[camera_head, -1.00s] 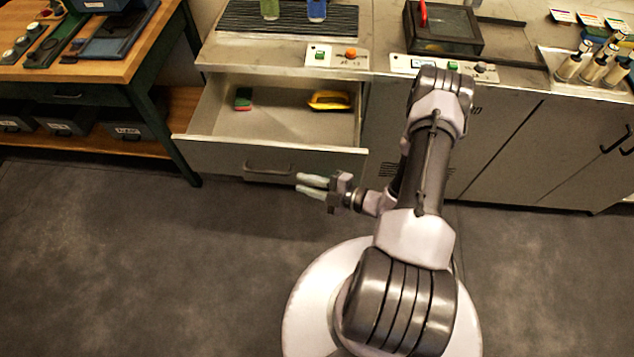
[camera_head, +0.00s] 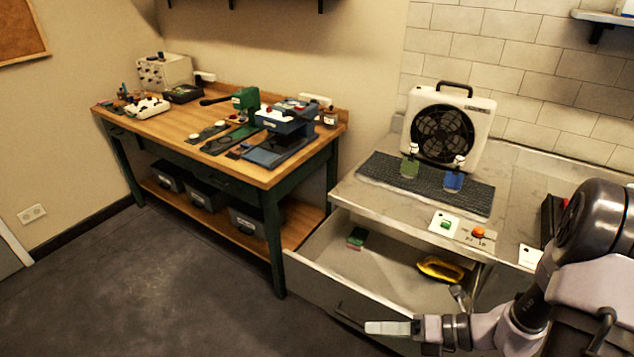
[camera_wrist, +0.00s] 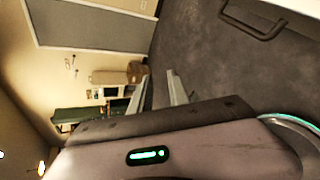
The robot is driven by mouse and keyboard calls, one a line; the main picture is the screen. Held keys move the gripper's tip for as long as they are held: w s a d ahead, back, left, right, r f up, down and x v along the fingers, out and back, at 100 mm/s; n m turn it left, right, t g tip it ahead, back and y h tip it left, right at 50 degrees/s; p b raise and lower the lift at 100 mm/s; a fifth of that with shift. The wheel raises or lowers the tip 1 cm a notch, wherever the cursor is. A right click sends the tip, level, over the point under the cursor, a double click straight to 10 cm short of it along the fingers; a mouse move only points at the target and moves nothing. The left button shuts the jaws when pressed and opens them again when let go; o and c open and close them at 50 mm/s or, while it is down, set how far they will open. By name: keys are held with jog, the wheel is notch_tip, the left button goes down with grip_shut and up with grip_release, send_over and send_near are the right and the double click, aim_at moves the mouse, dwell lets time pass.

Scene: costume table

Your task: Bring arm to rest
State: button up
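My gripper (camera_head: 372,327) is in front of the open drawer (camera_head: 330,283), beside its front panel and handle, pointing left. It is empty. In the camera_wrist view my gripper (camera_wrist: 158,77) shows two pale fingers standing apart with nothing between them. My arm comes in from the right edge of the camera_head view, folded, with its elbow up beside the counter. I cannot tell the exact gap between the gripper and the drawer front.
The drawer holds a green-and-red sponge (camera_head: 356,238) and a yellow object (camera_head: 441,269). A fan (camera_head: 445,128), green bottle (camera_head: 409,163) and blue bottle (camera_head: 453,178) stand on the counter. A wooden workbench (camera_head: 165,125) with tools stands left. The floor (camera_head: 140,285) before it is clear.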

jog(key=s+a+r+n+h, duration=0.1)
jog(key=s+r+n+h, duration=0.2)
jog(key=r+n, duration=0.3)
jog(key=s+a+r+n+h+b, duration=0.1)
jog(key=s+r+n, duration=0.4)
jog(key=n, duration=0.9)
jog(key=s+a+r+n+t+h+b, duration=0.1)
jog(key=s+a+r+n+h, duration=0.2)
jog(key=r+n+h, duration=0.3)
jog(key=s+r+n, duration=0.1)
jog(key=n, duration=0.4)
jog(key=shift+s+a+r, duration=0.25)
jog(key=shift+s+r, duration=0.05)
jog(key=shift+r, duration=0.05)
